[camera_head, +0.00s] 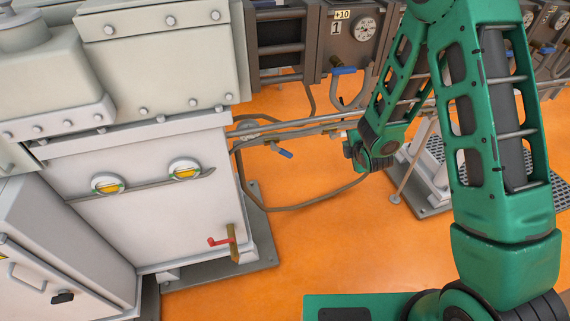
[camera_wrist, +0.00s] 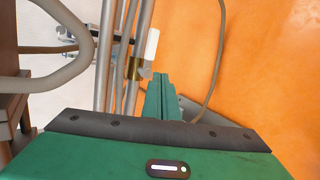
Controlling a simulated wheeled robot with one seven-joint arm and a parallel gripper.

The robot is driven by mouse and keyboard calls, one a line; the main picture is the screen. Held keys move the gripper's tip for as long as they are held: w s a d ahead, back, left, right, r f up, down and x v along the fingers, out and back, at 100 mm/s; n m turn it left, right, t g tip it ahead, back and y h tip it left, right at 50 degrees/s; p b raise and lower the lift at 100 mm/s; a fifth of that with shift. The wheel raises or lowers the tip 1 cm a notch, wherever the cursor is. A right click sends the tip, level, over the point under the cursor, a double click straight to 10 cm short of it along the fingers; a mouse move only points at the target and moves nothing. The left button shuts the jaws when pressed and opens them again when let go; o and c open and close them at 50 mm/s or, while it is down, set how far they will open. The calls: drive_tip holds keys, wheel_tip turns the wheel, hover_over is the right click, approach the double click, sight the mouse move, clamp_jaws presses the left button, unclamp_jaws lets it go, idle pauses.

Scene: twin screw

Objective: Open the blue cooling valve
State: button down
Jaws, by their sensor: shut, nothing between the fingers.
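Two blue valve handles show in the head view: an upper blue handle (camera_head: 343,70) below the gauge panel, and a lower blue handle (camera_head: 285,153) on the thin pipes. I cannot tell which is the cooling valve. My gripper (camera_head: 349,150) is at the end of the green arm, right of the lower handle and apart from it; its fingers are small here. In the wrist view my gripper (camera_wrist: 160,84) has its green fingers shut together and empty. Just left of the fingertips is a brass valve body (camera_wrist: 134,68) with a white-looking lever (camera_wrist: 152,44).
Several metal pipes (camera_wrist: 119,70) run beside the fingers, and a loose hose (camera_head: 300,205) curves over the orange floor (camera_head: 330,240). A pale machine housing (camera_head: 150,220) with a red-handled valve (camera_head: 220,241) stands left. A gauge (camera_head: 365,29) is at the back. Open floor lies centre.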

sight(281, 150)
drive_tip(key=s+a+f+n+t+y, duration=0.1)
drive_tip(key=s+a+f+n+y, duration=0.25)
drive_tip(key=a+f+n, duration=0.4)
drive_tip(key=s+a+f+n+t+y, duration=0.1)
drive_tip(key=s+a+f+n+y, duration=0.25)
drive_tip(key=a, duration=0.75)
drive_tip(key=w+a, duration=0.2)
drive_tip(key=w, duration=0.6)
drive_tip(key=shift+w+a+r+n, duration=0.2)
drive_tip(key=shift+w+a+n, duration=0.05)
drive_tip(key=shift+a+n, duration=0.05)
